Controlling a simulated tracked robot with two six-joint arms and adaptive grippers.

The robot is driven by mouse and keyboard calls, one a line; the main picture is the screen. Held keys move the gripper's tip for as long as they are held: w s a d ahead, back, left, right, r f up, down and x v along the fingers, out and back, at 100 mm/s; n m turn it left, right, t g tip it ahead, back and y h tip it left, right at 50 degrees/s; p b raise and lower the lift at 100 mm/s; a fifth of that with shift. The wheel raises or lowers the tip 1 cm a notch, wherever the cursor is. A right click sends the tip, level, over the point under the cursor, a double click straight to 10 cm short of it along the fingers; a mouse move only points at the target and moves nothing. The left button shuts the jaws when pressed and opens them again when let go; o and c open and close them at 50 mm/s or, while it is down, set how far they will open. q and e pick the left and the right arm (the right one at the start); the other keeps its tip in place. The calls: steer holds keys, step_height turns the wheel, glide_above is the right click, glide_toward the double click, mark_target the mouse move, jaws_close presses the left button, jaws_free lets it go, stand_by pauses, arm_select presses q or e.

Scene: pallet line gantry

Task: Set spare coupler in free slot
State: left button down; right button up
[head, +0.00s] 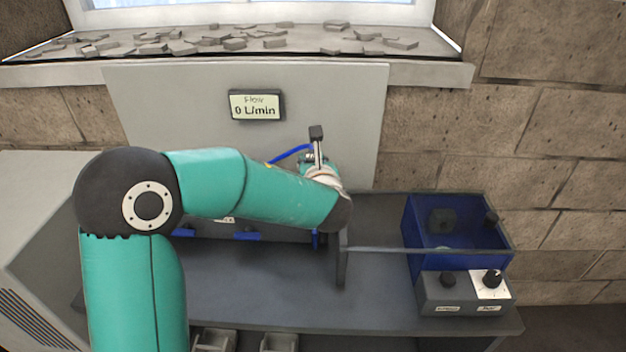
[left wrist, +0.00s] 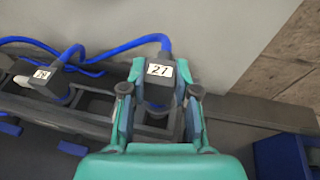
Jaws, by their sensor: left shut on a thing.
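In the left wrist view my left gripper (left wrist: 160,100) is shut on a dark coupler (left wrist: 157,94) with a white label that seems to read 21. A blue hose runs from its top. The coupler is at the right end of a dark slotted rack (left wrist: 95,122); I cannot tell whether it is seated or just above. A second coupler (left wrist: 48,82), also labelled and hosed, sits tilted in the rack to the left. In the head view my left arm hides most of the rack, and the left gripper (head: 318,165) is mostly hidden behind it. My right gripper is out of view.
A blue bin (head: 425,225) stands at the bench's right, behind a grey control box (head: 450,295) with knobs. A thin bar and a grey post (head: 342,265) are left of it. A flow display (head: 256,105) reads 0 L/min. The front bench (head: 275,285) is clear.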

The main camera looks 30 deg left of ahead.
arm_select(q)
steer(key=shift+f, duration=2.4)
steer(key=c, duration=0.9)
jaws_free()
steer(key=shift+o, duration=0.2)
steer(key=b+v, duration=0.1)
steer(key=v, duration=1.1)
steer(key=shift+b, duration=0.35)
